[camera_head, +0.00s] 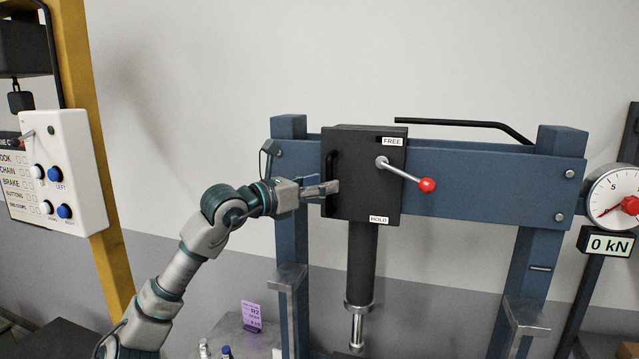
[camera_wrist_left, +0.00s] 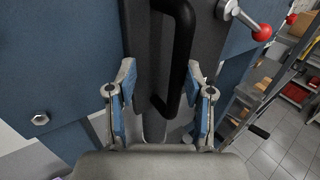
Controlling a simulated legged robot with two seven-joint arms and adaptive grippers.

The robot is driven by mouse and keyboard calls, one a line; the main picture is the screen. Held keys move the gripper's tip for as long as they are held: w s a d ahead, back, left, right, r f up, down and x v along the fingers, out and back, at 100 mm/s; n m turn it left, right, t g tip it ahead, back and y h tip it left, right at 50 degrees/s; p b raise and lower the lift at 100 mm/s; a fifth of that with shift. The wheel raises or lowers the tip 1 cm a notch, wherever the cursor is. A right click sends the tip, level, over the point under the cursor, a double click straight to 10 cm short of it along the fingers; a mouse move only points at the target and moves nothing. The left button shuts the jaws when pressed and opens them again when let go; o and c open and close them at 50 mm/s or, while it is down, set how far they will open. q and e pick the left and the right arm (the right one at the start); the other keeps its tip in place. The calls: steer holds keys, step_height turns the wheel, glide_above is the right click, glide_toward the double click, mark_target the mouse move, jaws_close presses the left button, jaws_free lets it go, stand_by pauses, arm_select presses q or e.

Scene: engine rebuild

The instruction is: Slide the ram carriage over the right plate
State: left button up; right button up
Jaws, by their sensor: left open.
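The ram carriage (camera_head: 365,190) is a dark box on the blue crossbeam of the press, left of the beam's middle. A lever (camera_head: 405,174) with a red knob sits on its face between FREE and HOLD labels, pointing right and slightly down. A black bar handle (camera_head: 331,176) is on the carriage's left side. My left gripper (camera_head: 335,188) is at this handle. In the left wrist view my left gripper (camera_wrist_left: 160,88) is open, with the handle (camera_wrist_left: 184,60) between or just beyond its fingers; contact is unclear. The right plate is not clearly identifiable. My right gripper is not in view.
The blue crossbeam (camera_head: 480,182) is clear to the right of the carriage up to the right post (camera_head: 535,260). A black rod (camera_head: 465,123) runs above it. A gauge reading 0 kN (camera_head: 612,200) stands at right. A control box (camera_head: 55,170) hangs at left.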

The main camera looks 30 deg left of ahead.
arm_select(q)
steer(key=shift+a+f, duration=0.1)
steer(key=shift+a, duration=0.15)
steer(key=shift+c, duration=0.7)
steer(key=shift+w+d, duration=0.1)
steer(key=shift+w, duration=0.05)
steer(key=c, duration=0.4)
steer(key=shift+d, duration=0.25)
jaws_close()
steer(key=shift+d, duration=0.35)
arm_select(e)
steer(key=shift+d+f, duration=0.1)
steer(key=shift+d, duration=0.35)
